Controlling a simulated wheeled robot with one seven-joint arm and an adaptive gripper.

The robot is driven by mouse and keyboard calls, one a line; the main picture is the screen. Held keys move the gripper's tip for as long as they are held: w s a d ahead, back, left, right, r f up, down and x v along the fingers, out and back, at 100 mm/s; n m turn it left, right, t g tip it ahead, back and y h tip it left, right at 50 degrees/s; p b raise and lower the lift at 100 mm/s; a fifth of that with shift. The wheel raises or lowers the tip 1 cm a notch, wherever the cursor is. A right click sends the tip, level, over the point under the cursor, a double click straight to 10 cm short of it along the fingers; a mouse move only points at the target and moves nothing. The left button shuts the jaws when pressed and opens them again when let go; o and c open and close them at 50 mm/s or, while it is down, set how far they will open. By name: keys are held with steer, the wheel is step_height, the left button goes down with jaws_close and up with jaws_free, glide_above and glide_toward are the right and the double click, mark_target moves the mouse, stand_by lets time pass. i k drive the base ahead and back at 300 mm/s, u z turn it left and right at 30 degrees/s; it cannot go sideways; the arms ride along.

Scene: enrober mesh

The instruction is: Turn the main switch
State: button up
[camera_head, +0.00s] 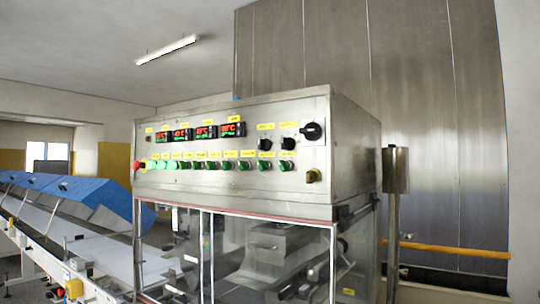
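A metal control panel (245,113) faces me on top of the machine. A large black rotary switch (312,131) sits at the panel's upper right corner. It looks like the main switch, but I cannot read a label for it. Its handle looks roughly horizontal, pointing left. Two smaller black knobs, a left one (264,144) and a right one (288,143), sit to its left under yellow labels. My gripper is not in view, and nothing touches the panel.
Several lit displays (205,132) and a row of green buttons (228,165) fill the panel. A red button (135,165) sticks out at its left edge. Glass doors (265,255) are below. A conveyor with blue covers (75,190) runs left. A metal post (395,170) stands right.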

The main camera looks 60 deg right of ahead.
mark_target(312, 130)
steer(key=k, duration=0.6)
steer(key=u, duration=1)
steer(key=i, duration=0.85)
steer(key=z, duration=2.95)
steer(key=i, duration=0.5)
steer(key=u, duration=0.05)
steer(key=k, duration=0.5)
steer(key=z, duration=0.95)
